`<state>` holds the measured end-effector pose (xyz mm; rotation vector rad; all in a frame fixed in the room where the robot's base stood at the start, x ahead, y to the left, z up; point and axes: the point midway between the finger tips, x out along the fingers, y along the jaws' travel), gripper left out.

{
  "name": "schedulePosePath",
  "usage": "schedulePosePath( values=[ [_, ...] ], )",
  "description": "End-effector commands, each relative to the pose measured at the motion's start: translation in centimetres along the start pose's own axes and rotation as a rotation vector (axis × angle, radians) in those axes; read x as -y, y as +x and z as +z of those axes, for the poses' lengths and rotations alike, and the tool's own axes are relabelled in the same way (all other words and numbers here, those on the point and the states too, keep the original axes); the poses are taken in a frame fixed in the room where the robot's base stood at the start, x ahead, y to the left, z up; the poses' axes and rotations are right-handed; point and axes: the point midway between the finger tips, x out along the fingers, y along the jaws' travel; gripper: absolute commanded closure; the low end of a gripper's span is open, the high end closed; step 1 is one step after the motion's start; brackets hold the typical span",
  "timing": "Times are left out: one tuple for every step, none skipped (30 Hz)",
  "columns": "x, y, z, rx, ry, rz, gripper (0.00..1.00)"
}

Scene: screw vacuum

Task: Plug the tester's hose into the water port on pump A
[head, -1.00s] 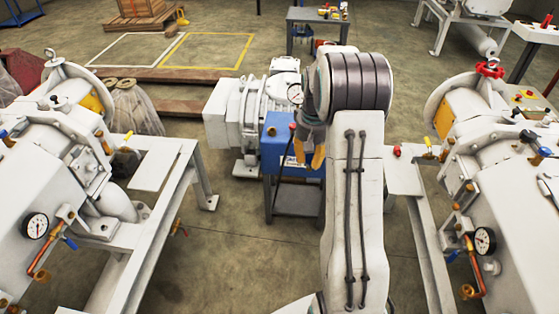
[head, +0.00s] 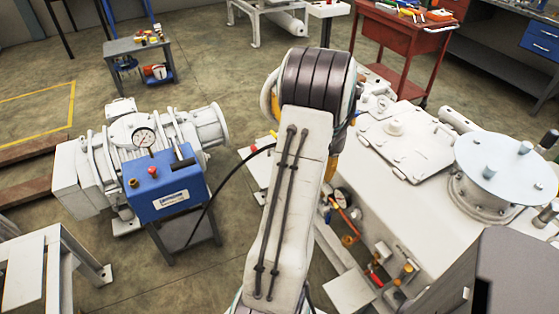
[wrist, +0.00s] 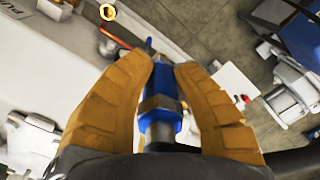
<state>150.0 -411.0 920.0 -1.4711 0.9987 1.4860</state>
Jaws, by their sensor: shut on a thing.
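The tester (head: 165,190) is a blue box with a gauge on top, on a small stand left of my arm in the head view. Its black hose (head: 228,165) runs to the right and passes behind my arm. A white pump (head: 415,190) stands right of my arm. Its gauge, copper pipe and brass fittings (head: 348,240) show beside my arm. The label (wrist: 72,3) at the wrist view's top is cut off, so I cannot tell which pump this is.
A white machine (head: 125,140) stands behind the tester. A white frame (head: 45,265) is at the lower left. A red cart (head: 405,45) and a workbench stand at the back right.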

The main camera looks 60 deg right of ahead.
Motion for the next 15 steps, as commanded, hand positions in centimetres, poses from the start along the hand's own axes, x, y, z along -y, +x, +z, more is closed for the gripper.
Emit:
schedulePosePath(
  values=[
    [-2.2, -0.9, 0.8, 0.003, 0.030, -0.001, 1.00],
    [-3.2, -1.1, 1.2, 0.004, 0.038, -0.002, 1.00],
    [-4.6, -1.4, 1.7, 0.004, 0.048, -0.003, 1.00],
    [-5.5, -1.5, 2.2, 0.005, 0.050, -0.003, 1.00],
    [-6.4, -1.6, 2.6, 0.006, 0.049, -0.004, 1.00],
    [-7.5, -1.7, 3.3, 0.007, 0.044, -0.005, 1.00],
    [-8.3, -1.8, 3.8, 0.007, 0.034, -0.005, 1.00],
    [-9.1, -1.6, 4.3, 0.008, 0.018, -0.006, 1.00],
    [-9.8, -1.2, 4.8, 0.007, -0.012, -0.006, 1.00],
    [-10.1, -0.8, 5.1, 0.007, -0.038, -0.007, 1.00],
    [-10.3, -0.2, 5.3, 0.007, -0.065, -0.007, 1.00],
    [-10.6, 0.8, 5.5, 0.006, -0.103, -0.007, 1.00],
    [-10.7, 1.7, 5.6, 0.005, -0.135, -0.007, 1.00],
    [-10.8, 2.8, 5.6, 0.004, -0.167, -0.006, 1.00],
    [-10.8, 4.1, 5.6, 0.003, -0.203, -0.006, 1.00]
  ],
)
